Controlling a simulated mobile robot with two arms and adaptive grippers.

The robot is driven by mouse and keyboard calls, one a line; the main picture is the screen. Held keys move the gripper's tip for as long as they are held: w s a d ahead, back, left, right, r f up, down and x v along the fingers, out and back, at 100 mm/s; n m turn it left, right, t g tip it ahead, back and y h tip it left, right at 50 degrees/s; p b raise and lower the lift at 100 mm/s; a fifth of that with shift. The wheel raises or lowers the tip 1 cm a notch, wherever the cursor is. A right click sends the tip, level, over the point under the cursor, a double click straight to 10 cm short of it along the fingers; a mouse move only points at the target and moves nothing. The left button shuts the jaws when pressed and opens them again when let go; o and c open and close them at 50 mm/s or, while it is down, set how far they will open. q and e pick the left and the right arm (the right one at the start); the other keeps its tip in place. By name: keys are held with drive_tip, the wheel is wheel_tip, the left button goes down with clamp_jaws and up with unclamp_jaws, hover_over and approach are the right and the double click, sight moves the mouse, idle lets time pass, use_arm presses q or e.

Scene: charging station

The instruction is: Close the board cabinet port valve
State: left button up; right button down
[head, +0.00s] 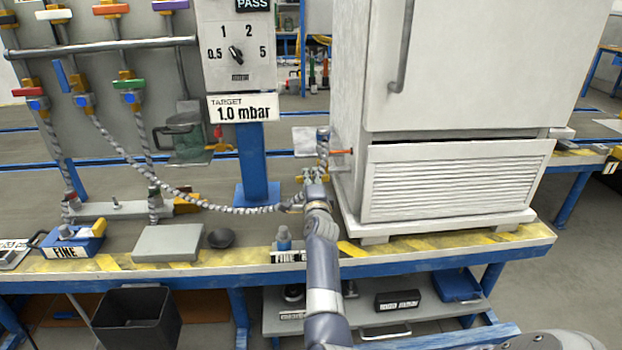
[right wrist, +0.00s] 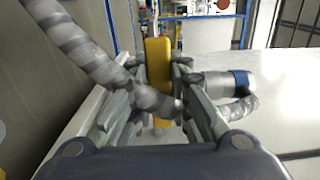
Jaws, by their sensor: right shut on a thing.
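My right gripper (head: 314,180) reaches over the bench to the lower left side of the white cabinet (head: 455,75). In the right wrist view, my right gripper (right wrist: 160,90) is shut on a yellow handle (right wrist: 158,70), which stands upright between its fingers. A grey cylindrical fitting with a blue collar (right wrist: 240,83) lies just right of the fingers. A striped grey hose (right wrist: 85,50) crosses in front of the left finger. In the head view, an orange lever (head: 342,152) sticks out at the cabinet's left side, above the gripper. My left gripper is not in view.
A board at the left carries several coloured valves, including a green handle (head: 128,84), and a dial (head: 237,50). A braided hose (head: 185,192) runs from the board towards my right gripper.

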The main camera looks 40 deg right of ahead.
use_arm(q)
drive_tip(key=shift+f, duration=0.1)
use_arm(e)
drive_tip(key=c, duration=1.5)
unclamp_jaws()
